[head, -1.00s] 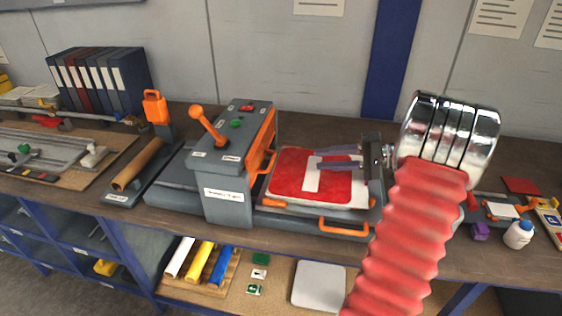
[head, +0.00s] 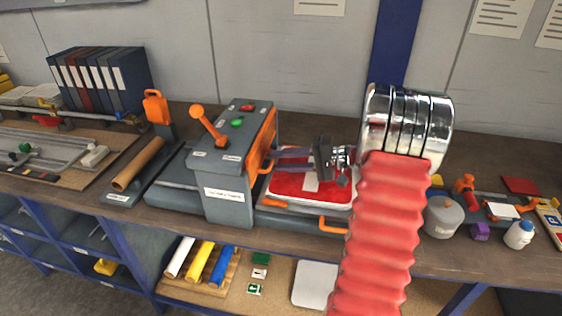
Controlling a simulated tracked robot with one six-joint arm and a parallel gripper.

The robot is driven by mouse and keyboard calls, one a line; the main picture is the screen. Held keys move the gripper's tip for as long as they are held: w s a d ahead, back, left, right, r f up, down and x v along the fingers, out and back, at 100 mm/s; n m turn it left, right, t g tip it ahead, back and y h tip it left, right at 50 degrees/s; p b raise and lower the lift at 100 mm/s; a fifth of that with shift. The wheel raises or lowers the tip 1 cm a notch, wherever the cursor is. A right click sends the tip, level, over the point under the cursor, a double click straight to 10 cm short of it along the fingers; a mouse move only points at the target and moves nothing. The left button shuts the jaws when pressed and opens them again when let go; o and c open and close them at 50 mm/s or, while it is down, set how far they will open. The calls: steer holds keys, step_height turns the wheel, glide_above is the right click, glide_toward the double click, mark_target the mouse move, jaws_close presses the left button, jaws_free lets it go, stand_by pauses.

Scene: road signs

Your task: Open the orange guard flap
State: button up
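The orange guard flap (head: 261,139) hangs down on the right side of the grey press housing (head: 230,208), with an orange handle near its lower edge. My gripper (head: 270,159) comes in from the right, its two purple-grey fingers apart. The fingertips are at the flap's handle and partly cover it. I cannot tell whether they touch it. Below the fingers, a red sign with a white bar (head: 290,186) lies on the press bed, partly hidden by my gripper and arm.
An orange ball lever (head: 197,111) and buttons are on top of the housing. A grey base with a brown roll (head: 138,165) and an orange-handled part stands left.

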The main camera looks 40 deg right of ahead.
steer(key=shift+w+a+f, duration=0.1)
steer(key=shift+w+a, duration=0.1)
steer(key=shift+c, duration=0.5)
jaws_close()
